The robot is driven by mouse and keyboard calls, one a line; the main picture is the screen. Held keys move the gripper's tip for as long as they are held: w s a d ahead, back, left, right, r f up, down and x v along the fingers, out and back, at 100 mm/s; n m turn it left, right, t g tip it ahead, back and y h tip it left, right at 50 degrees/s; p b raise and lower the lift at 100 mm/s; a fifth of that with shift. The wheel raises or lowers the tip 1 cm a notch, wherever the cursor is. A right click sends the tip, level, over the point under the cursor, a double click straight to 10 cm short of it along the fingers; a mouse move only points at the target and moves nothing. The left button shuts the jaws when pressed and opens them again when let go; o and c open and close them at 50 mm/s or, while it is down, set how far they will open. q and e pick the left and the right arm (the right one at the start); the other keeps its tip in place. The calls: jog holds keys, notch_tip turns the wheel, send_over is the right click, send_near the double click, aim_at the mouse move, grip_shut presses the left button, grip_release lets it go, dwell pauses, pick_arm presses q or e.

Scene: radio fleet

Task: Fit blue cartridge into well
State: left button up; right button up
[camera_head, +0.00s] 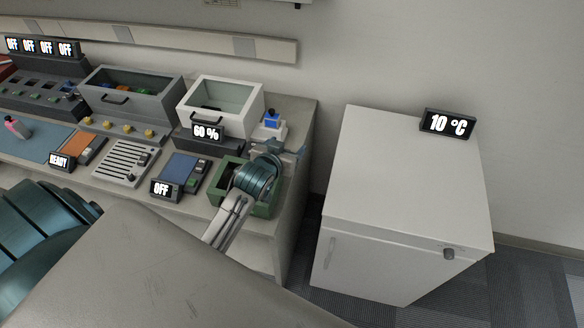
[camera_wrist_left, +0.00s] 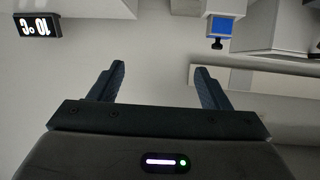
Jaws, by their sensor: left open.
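A small blue block with a dark knob on top, which looks like the blue cartridge (camera_head: 271,117), sits upright on a white block (camera_head: 274,132) at the back right of the bench. In the left wrist view the blue block (camera_wrist_left: 223,27) shows upside down, ahead of the jaws and to the right. My left gripper (camera_head: 292,151) is just in front of the white block, partly hidden by its own teal wrist. In the wrist view its two fingers (camera_wrist_left: 160,72) are apart with nothing between them. I cannot tell which part is the well. My right gripper is not in view.
A green open box (camera_head: 263,209) lies under my left wrist. A white bin (camera_head: 232,86) with a 60 % display (camera_head: 206,132) stands left of the cartridge. A white cabinet (camera_head: 400,190) with a 10 °C display (camera_head: 448,124) stands right, across a floor gap.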

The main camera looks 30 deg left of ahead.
pick_arm(q)
jog(key=shift+m+h, duration=0.3)
jog(key=shift+h, duration=0.2)
jog(key=s+d, duration=0.4)
jog(key=shift+d, duration=0.1)
dwell(0.4)
